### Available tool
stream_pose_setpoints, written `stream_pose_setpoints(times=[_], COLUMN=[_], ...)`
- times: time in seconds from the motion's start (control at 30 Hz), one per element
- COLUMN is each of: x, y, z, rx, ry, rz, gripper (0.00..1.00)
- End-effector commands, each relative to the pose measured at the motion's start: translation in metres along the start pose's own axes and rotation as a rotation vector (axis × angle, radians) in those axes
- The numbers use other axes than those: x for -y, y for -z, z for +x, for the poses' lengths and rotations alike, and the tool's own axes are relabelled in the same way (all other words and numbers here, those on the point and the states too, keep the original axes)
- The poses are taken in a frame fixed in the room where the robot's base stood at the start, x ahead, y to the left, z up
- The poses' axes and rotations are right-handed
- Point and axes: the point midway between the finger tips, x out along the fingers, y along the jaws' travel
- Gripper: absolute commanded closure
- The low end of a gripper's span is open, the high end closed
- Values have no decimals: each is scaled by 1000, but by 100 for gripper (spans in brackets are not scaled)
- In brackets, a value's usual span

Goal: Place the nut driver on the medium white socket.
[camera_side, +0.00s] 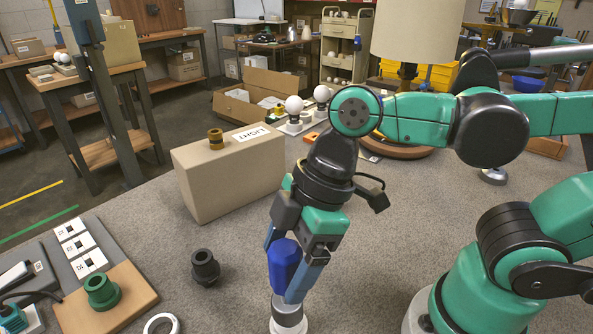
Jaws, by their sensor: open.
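The nut driver (283,264) has a thick blue handle and stands roughly upright at the bottom centre. Below the handle is a dark grey cylindrical part (288,311). A white round piece (287,327) shows under that, cut off by the picture's bottom edge; I cannot tell whether it is the medium white socket or how the parts fit. My gripper (288,270) points down with its blue fingers open on either side of the handle. Whether a finger touches the handle cannot be told. A white ring (161,324) lies at the bottom left, partly cut off.
A dark flanged part (205,268) stands left of my gripper. A green flanged part (102,291) sits on a tan board (135,300). A beige box (230,175) marked LIGHT carries a brass part (215,139). A lamp with a cream shade (417,30) stands behind my arm.

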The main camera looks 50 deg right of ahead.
Motion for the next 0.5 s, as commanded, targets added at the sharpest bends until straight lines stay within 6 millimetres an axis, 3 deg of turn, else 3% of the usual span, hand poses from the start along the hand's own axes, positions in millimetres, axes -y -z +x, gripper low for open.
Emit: stream_pose_setpoints(times=[0.27,0.5], x=[0,0], y=[2,2], z=[-30,-74], rx=[-1,1], ry=[-1,-1], rz=[3,3], gripper=[23,23])
